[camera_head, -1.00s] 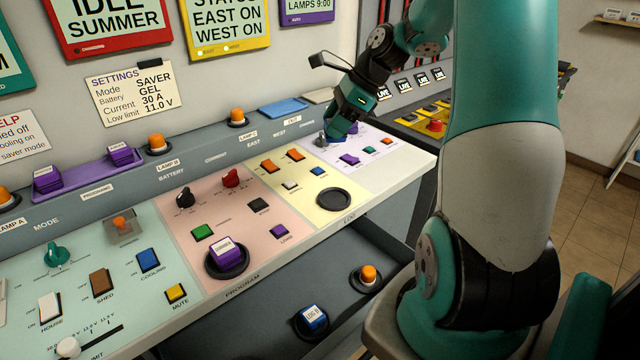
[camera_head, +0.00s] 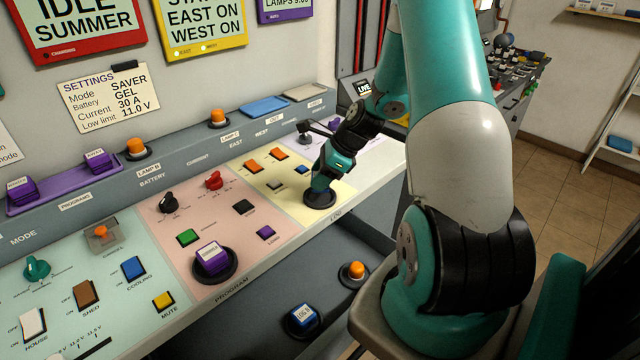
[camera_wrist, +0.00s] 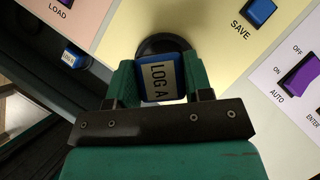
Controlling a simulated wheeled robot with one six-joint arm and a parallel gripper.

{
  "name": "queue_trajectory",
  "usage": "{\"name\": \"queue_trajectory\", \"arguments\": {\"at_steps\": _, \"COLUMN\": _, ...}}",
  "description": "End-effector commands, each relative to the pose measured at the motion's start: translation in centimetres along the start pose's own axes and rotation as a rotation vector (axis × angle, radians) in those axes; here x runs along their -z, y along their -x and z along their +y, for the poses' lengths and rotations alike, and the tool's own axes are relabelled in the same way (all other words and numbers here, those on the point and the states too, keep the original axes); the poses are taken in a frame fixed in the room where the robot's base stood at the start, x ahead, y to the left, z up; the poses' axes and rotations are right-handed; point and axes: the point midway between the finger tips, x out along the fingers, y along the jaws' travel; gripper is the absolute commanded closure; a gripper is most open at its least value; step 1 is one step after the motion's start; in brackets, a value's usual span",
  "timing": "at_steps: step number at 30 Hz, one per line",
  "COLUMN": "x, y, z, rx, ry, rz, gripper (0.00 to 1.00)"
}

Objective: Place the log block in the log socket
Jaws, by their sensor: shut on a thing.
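A blue block with a white "LOG A" label (camera_wrist: 160,80) is between the fingers of my gripper (camera_wrist: 157,88) in the wrist view. The black round log socket (camera_wrist: 163,42) on the yellow panel shows just beyond the block. In the head view my gripper (camera_head: 320,190) is down at the log socket (camera_head: 320,200) and hides most of the block. I cannot tell whether the block is seated in the socket or just above it. A second blue block, labelled "LOG B" (camera_head: 302,315), sits in a black round holder on the lower shelf; it also shows in the wrist view (camera_wrist: 73,57).
A purple block (camera_head: 210,255) stands in the program socket on the pink panel. Small switches surround the log socket, including a blue save button (camera_wrist: 261,12) and orange switches (camera_head: 278,153). An orange lamp (camera_head: 355,271) is on the lower shelf.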

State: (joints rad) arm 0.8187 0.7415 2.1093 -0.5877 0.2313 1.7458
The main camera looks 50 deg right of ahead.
Motion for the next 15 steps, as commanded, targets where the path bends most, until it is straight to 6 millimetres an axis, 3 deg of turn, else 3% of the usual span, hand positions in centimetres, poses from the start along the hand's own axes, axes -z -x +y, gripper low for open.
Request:
{"name": "queue_trajectory", "arguments": {"at_steps": 6, "x": 1.5, "y": -2.4, "z": 0.1, "rx": -0.003, "ry": -0.002, "rz": 0.000, "gripper": 0.78}}
{"name": "queue_trajectory", "arguments": {"at_steps": 15, "x": 1.6, "y": -2.6, "z": 0.0, "rx": -0.001, "ry": -0.001, "rz": 0.000, "gripper": 0.78}}
